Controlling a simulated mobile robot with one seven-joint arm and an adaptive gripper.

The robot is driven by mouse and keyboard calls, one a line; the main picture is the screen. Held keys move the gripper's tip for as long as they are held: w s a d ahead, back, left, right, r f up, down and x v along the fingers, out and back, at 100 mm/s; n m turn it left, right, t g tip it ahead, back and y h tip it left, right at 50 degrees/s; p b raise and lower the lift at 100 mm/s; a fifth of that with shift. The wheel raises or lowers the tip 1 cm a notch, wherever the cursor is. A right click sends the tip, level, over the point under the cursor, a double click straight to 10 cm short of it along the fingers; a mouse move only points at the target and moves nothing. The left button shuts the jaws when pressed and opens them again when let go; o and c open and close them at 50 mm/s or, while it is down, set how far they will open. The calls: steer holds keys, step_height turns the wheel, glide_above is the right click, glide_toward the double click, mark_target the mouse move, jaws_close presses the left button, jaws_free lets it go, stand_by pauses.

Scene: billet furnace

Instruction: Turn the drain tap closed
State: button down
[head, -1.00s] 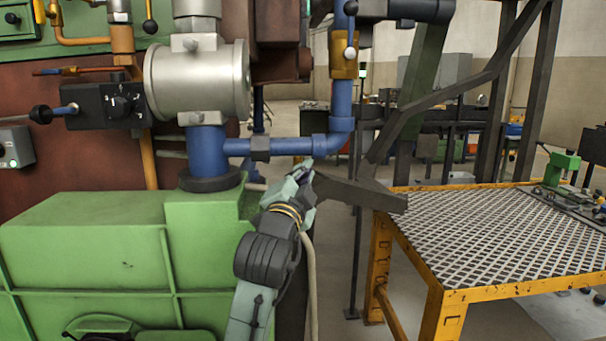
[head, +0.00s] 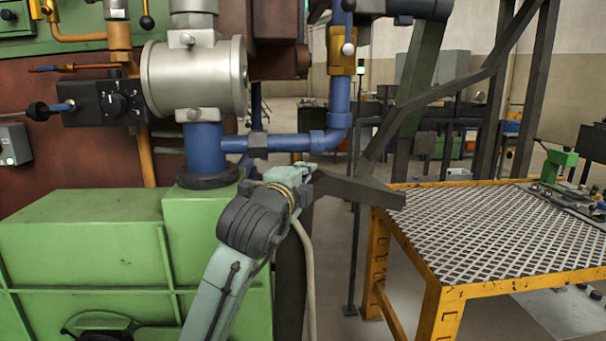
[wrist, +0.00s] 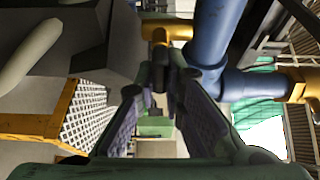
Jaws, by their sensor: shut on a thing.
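The drain tap shows in the wrist view as a brass body (wrist: 166,30) beside a blue pipe, with a small dark handle (wrist: 159,58) in front of it. My gripper (wrist: 163,78) has its two fingers closed in around the handle. In the head view my gripper (head: 300,172) is just below the horizontal blue pipe. The handle's exact angle cannot be told.
The blue pipe (head: 290,144) runs close above my gripper. A dark beam (head: 358,190) slopes just to its right. A yellow-framed mesh table (head: 470,235) stands at right, and a green housing (head: 90,240) at left. A brass valve (head: 341,65) with a lever is higher up.

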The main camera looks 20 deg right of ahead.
stand_by(0.4)
steer(key=c, duration=1.7)
jaws_free()
steer(key=shift+s, duration=0.1)
steer(key=v, duration=1.2)
steer(key=shift+d, duration=0.1)
